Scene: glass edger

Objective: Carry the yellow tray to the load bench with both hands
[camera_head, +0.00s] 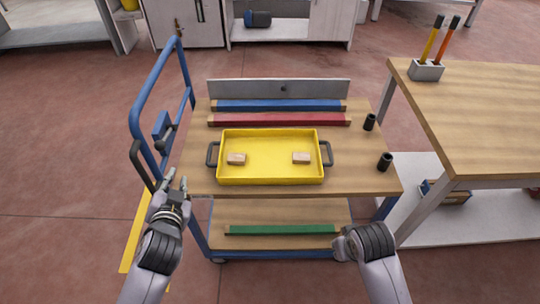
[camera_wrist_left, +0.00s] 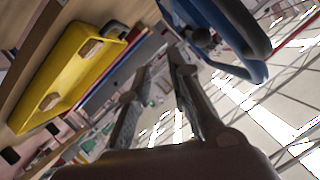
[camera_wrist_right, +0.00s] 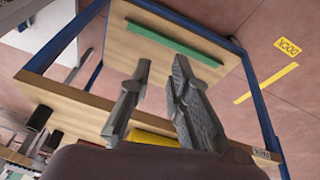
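The yellow tray (camera_head: 270,178) lies flat on the wooden top of a blue-framed cart, with two small tan blocks inside. It has a dark left handle (camera_head: 212,153) and a dark right handle (camera_head: 327,153). The tray also shows in the left wrist view (camera_wrist_left: 62,75). My left gripper (camera_head: 174,183) is open and empty, left of and nearer than the left handle. My right gripper (camera_head: 340,243) is open and empty, in front of the cart's right half and apart from the tray; its fingers show in the right wrist view (camera_wrist_right: 162,65). A wood-topped bench (camera_head: 480,120) stands right; no label shows that it is the load bench.
Blue (camera_head: 275,105) and red (camera_head: 280,119) bars lie behind the tray. Two black cylinders (camera_head: 385,161) stand right of it. The cart's blue push handle (camera_head: 136,115) rises at left. A green bar (camera_head: 282,230) lies on the lower shelf. A tool holder (camera_head: 426,70) stands on the bench's far edge.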

